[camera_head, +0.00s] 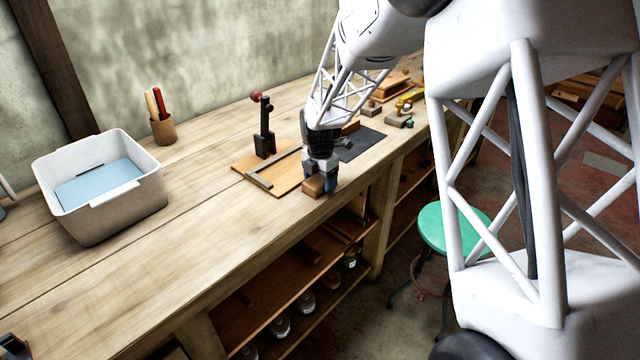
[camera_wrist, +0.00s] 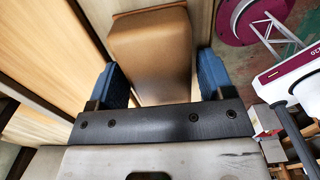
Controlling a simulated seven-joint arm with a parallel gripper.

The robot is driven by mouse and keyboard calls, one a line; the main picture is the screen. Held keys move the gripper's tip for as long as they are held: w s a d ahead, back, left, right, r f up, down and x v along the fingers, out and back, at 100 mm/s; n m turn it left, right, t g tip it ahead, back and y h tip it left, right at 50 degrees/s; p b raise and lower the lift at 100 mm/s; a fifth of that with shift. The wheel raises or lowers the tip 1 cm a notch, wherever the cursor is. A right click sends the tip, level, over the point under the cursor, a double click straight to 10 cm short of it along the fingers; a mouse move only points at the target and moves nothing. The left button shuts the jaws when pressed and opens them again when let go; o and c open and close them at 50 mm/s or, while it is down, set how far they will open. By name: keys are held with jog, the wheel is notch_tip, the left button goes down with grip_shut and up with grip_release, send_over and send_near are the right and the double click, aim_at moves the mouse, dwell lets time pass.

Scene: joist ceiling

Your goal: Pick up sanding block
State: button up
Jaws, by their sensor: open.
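The sanding block, a brown block with rounded edges (camera_wrist: 153,55), lies between and just ahead of the two blue fingertips in the wrist view. In the head view the sanding block (camera_head: 314,187) sits near the front edge of the workbench, by the wooden board. My gripper (camera_head: 322,184) is right over it, pointing down, with its fingers apart. In the wrist view my gripper (camera_wrist: 162,80) is open, with a finger to each side of the block. Whether the fingers touch the block cannot be told.
A wooden board (camera_head: 284,178) with a dark clamp-like tool (camera_head: 264,135) lies left of my gripper. A dark mat (camera_head: 357,146) lies behind to the right. A white bin (camera_head: 140,205) and a pencil cup (camera_head: 163,131) stand left. A green stool (camera_head: 452,226) stands before the bench (camera_head: 190,232).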

aim_at(320, 178)
jog(key=c, duration=0.7)
jog(key=shift+r, duration=0.15)
jog(key=shift+c, duration=0.2)
jog(key=shift+r, duration=0.55)
notch_tip(320, 178, up, 2)
jog(key=shift+r, duration=0.1)
jog(key=s+d+r, duration=0.1)
jog(key=s+d, duration=0.2)
jog(key=s, duration=1.2)
jog(key=shift+s+r, duration=0.2)
jog(key=shift+s, duration=0.15)
